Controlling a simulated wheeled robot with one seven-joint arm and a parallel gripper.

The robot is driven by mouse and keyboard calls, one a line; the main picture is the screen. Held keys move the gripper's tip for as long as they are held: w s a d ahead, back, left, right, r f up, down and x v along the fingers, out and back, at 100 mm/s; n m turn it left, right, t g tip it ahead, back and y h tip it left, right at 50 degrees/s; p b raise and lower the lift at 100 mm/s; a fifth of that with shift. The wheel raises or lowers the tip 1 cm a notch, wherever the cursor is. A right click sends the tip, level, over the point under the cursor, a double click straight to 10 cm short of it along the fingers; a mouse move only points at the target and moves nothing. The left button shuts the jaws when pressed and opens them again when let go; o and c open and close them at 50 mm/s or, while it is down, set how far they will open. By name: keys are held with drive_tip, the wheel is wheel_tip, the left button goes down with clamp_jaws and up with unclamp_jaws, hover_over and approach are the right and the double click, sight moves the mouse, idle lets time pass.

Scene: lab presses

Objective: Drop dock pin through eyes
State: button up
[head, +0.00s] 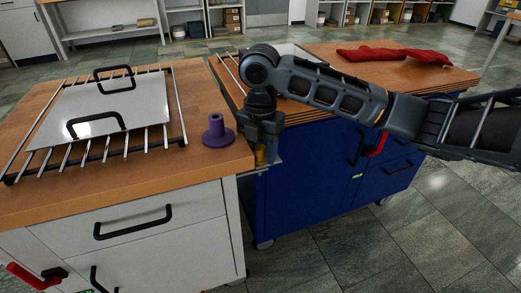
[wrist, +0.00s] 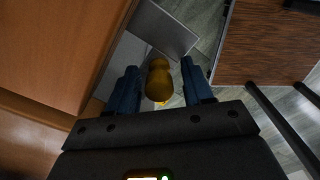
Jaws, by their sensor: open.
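The dock pin appears as a yellow, round-headed piece (wrist: 158,80) between my fingers in the wrist view. In the head view a little of it (head: 260,157) shows below my gripper. My gripper (head: 262,142) points down over the gap between the two benches. Its blue fingers (wrist: 161,88) are open, one on each side of the pin, with gaps visible. Grey metal plates (wrist: 165,28) stick out at the gap beneath the pin; they also show in the head view (head: 273,164). The eyes are hidden, and I cannot tell how deep the pin sits.
A purple flanged stand (head: 217,133) is on the left wooden-topped bench (head: 210,90). That bench also carries a rack with a handled white plate (head: 105,108). The blue cabinet bench (head: 310,170) stands close on the right, with red cloth (head: 390,54) on top. Floor is clear in front.

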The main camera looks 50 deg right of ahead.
wheel_tip(320, 180, up, 8)
drive_tip(key=shift+a+f+p, duration=0.1)
drive_tip(key=shift+f+p, duration=0.05)
drive_tip(key=shift+p, duration=0.5)
idle(0.3)
